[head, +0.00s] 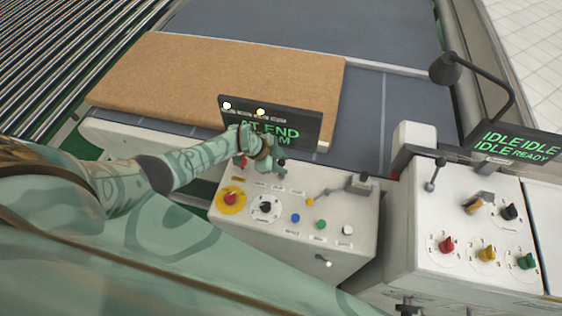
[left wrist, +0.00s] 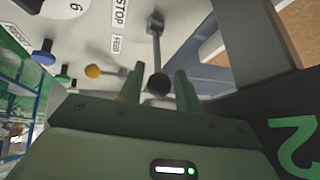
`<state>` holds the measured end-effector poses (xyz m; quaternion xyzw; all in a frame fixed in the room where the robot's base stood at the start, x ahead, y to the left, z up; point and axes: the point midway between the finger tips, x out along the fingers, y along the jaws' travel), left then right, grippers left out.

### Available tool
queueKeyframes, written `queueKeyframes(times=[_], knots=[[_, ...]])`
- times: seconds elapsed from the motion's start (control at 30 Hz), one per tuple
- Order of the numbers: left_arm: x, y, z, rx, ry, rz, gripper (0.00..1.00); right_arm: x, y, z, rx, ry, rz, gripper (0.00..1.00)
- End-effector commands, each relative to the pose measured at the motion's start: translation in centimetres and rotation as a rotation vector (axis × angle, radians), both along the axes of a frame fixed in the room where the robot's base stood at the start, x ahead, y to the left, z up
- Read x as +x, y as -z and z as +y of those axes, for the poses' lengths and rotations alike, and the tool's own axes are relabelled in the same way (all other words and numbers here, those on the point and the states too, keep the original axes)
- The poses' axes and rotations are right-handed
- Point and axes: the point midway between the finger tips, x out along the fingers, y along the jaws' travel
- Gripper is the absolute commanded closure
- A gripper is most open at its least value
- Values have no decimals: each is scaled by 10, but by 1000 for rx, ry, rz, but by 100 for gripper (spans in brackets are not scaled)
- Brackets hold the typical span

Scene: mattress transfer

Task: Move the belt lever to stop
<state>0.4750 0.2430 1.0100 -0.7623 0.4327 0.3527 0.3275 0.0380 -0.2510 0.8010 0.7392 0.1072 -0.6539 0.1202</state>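The belt lever (left wrist: 156,48) shows in the left wrist view as a thin metal rod with a dark ball knob. Printed STOP and FEED labels are on the panel beside it. My left gripper (left wrist: 158,77) is open, with one finger on each side of the knob; I cannot tell whether either finger touches it. In the head view my left gripper (head: 267,161) is over the back of the white control box (head: 225,232), in front of the dark screen, and largely hides the lever. My right gripper is not in view.
A yellow-knobbed lever (head: 311,201), a red knob (head: 231,198) and several buttons are close by on the box. The dark screen (head: 300,121) stands behind the gripper. A brown mattress (head: 200,75) lies on the belt behind. A second control box (head: 440,240) stands at right.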

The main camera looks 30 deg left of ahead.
Motion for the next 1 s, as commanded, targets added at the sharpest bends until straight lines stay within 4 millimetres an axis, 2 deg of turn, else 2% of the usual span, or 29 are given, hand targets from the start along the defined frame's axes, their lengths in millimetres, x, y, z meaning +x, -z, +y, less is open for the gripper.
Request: queueKeyframes(times=[0.3, 0.43, 0.57, 0.73, 1.0], knots=[[-1, -1, 0, -1, 0, 1, 55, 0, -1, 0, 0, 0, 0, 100], [-4, -10, 5, 1, -1, 1, 55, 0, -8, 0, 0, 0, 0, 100], [-14, -34, 17, 3, 1, 0, 55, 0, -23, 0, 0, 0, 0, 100], [-32, -73, 37, 3, 3, 0, 55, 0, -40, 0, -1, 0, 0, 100], [-55, -119, 63, 1, 1, 1, 55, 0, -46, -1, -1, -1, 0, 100]])
